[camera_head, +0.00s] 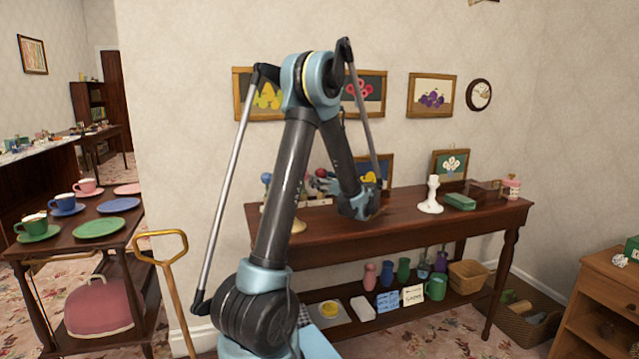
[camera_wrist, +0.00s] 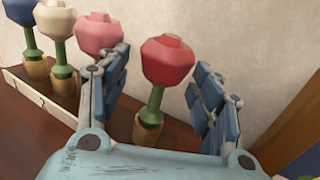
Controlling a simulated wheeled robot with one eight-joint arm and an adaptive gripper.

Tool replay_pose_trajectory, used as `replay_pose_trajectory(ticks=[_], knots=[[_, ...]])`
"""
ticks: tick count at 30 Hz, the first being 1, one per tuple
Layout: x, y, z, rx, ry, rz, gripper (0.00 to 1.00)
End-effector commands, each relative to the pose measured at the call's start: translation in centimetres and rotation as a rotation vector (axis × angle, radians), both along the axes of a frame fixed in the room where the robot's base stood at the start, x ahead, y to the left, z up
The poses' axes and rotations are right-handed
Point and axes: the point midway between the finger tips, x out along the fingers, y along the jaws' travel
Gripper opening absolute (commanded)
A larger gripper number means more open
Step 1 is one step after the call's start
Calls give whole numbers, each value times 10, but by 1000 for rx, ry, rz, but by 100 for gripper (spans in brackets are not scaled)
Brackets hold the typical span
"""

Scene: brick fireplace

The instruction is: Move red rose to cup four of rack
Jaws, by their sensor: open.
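The red rose (camera_wrist: 166,62) has a faceted red head on a green stem. In the wrist view it stands almost upright, leaning slightly, with its stem foot in a tan cup (camera_wrist: 147,130) at the right end of the flower row. My gripper (camera_wrist: 160,72) is open, with one finger on each side of the rose and gaps visible beside the head. The rack (camera_wrist: 40,104) carries a blue, a cream and a pink rose (camera_wrist: 98,34) to the left. My left finger partly hides the pink rose's cup, and the number by the red rose's cup is hidden. My gripper also shows in the head view (camera_head: 328,184).
The rack stands on a dark wooden side table (camera_head: 400,215) against the wall. A white candlestick (camera_head: 431,195) and a green box (camera_head: 459,201) stand to the right. Bare tabletop lies between my arm and the candlestick. Framed pictures hang behind.

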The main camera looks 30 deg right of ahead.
Motion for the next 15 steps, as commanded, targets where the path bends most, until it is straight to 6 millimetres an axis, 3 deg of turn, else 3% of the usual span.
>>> replay_pose_trajectory(ticks=[5,15], knots=[[-21,-5,0,0,0,-3,59],[-81,-16,-1,0,1,-5,59]])
